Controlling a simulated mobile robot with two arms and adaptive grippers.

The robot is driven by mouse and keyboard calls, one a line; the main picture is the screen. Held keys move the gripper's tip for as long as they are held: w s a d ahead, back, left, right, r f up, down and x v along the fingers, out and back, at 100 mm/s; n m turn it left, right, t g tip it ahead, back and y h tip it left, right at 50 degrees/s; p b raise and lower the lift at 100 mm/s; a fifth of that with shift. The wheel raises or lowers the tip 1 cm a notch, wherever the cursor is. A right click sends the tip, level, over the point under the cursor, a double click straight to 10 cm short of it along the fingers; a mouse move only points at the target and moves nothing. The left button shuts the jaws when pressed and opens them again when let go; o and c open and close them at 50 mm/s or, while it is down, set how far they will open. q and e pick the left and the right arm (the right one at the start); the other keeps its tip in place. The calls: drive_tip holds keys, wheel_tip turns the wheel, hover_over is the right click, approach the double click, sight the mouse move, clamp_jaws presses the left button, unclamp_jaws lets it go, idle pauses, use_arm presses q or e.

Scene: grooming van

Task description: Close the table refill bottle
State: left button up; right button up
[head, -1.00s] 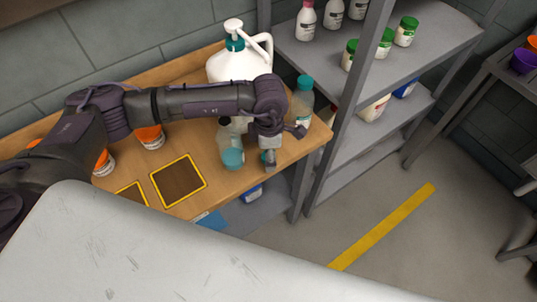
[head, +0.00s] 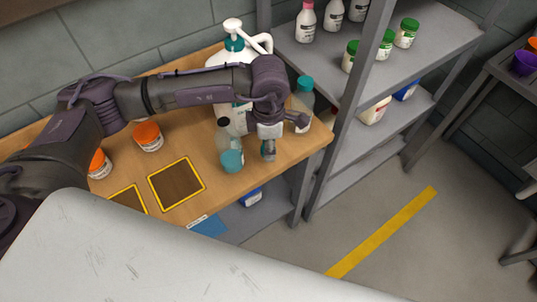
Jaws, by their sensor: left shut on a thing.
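A clear bottle with teal liquid (head: 231,160), which looks like the refill bottle, stands on the wooden table (head: 205,215). Its dark neck (head: 222,123) points up, and I cannot tell whether a cap is on it. My left gripper (head: 268,154) points down just right of this bottle, near the table's right end. It is shut on a small teal thing, perhaps a cap, mostly hidden by the fingers. Another bottle with a teal cap (head: 304,84) stands behind the gripper. My right gripper is not in view.
A white pump jug (head: 236,54) stands behind my left arm. Orange-lidded jars (head: 149,137) and a yellow-edged dark square (head: 176,184) are on the table to the left. A grey shelf post (head: 345,110) rises close to the table's right end.

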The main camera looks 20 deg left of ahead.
use_arm(q)
drive_tip(key=s+d+r+b, duration=0.1)
drive_tip(key=s+d+r, duration=0.1)
drive_tip(key=d, duration=0.3)
drive_tip(key=s+d+r+b, duration=0.2)
drive_tip(key=d+r, duration=0.2)
drive_tip(key=d, duration=0.1)
drive_tip(key=shift+s+d+r, duration=0.25)
drive_tip(key=shift+d+r, duration=0.15)
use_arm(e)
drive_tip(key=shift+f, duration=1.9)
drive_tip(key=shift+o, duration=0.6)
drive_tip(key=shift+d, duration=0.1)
